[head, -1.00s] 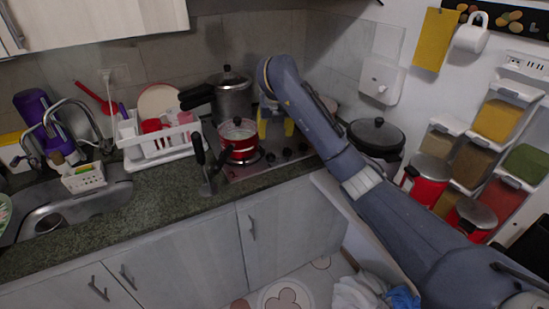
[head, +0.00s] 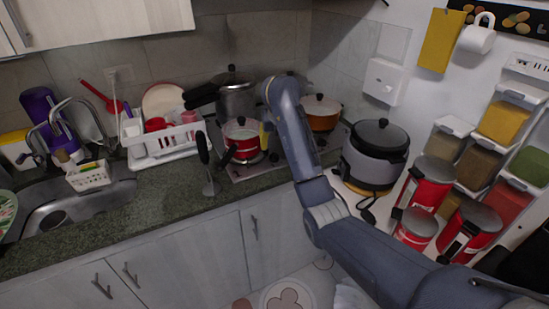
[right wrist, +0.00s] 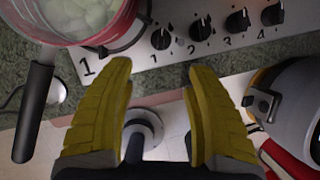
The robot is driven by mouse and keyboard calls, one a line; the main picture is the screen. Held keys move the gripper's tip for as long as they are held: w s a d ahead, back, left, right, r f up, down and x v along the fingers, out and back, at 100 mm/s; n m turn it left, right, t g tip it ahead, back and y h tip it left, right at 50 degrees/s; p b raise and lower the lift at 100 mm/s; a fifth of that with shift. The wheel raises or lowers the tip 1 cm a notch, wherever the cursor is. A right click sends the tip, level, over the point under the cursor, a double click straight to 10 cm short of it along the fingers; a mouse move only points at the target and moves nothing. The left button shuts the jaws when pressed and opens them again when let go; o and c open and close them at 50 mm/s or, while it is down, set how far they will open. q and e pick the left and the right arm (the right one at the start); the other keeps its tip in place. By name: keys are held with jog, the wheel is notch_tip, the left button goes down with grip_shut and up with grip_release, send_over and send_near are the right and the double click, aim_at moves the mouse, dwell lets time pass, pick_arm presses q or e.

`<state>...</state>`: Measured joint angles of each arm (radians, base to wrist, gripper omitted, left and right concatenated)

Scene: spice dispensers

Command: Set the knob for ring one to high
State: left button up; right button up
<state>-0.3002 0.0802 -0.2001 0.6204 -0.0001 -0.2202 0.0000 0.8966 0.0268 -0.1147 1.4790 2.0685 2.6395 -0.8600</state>
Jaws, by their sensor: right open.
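The stove's knob row shows in the right wrist view: several black knobs on a steel panel, with printed numbers 1 to 4. The leftmost knob (right wrist: 161,38) is the one nearest my fingertips. My right gripper (right wrist: 160,66) is open and empty, its two yellow fingers spread just on the near side of the panel, apart from the knob in the picture. In the head view the stove (head: 240,172) is partly covered by my right arm, and only a bit of a yellow finger (head: 264,136) shows beside it. My left gripper is out of view.
A red pot (head: 243,150) stands on the stove's left front, its black handle (right wrist: 35,110) reaching over the counter edge. A steel pot (head: 236,97) and an orange pot (head: 320,122) stand behind. A rice cooker (head: 372,165) is at the right.

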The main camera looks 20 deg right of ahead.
aim_at(275, 156)
jog(key=x, duration=1.1)
jog(key=shift+r, duration=0.1)
grip_shut()
dwell(0.4)
